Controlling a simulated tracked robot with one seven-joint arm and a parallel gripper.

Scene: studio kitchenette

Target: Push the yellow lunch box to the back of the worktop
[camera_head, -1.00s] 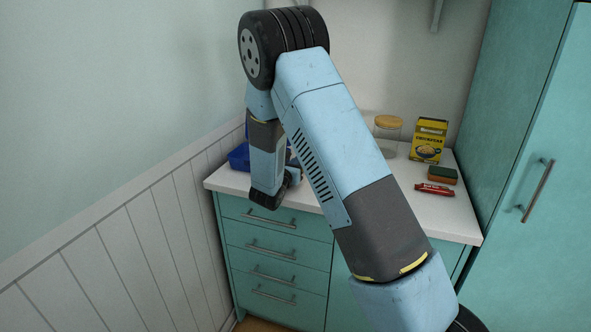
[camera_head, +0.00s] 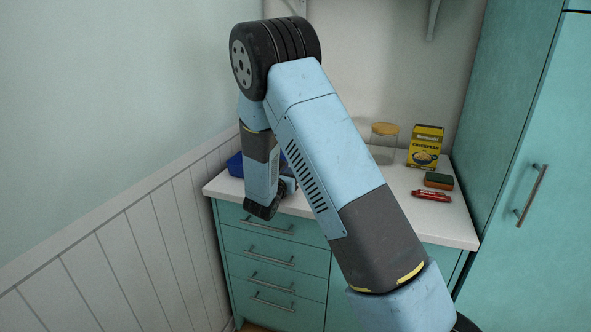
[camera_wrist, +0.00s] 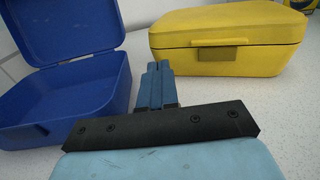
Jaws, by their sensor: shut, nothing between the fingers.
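The yellow lunch box (camera_wrist: 225,45) is closed and stands on the worktop (camera_wrist: 290,100) in the wrist view, at the upper right. My gripper (camera_wrist: 158,68) is shut and empty. Its fingertips point forward, between the yellow lunch box and an open blue box (camera_wrist: 62,85). In the picture the fingers are close to the yellow box's left end; I cannot tell whether they touch it.
The blue box stands left with its lid raised, and its edge shows in the head view (camera_head: 235,166). At the right are a glass jar (camera_head: 384,143), a yellow chickpea carton (camera_head: 425,147), a sponge (camera_head: 439,180) and a red item (camera_head: 431,195). A wall bounds the left.

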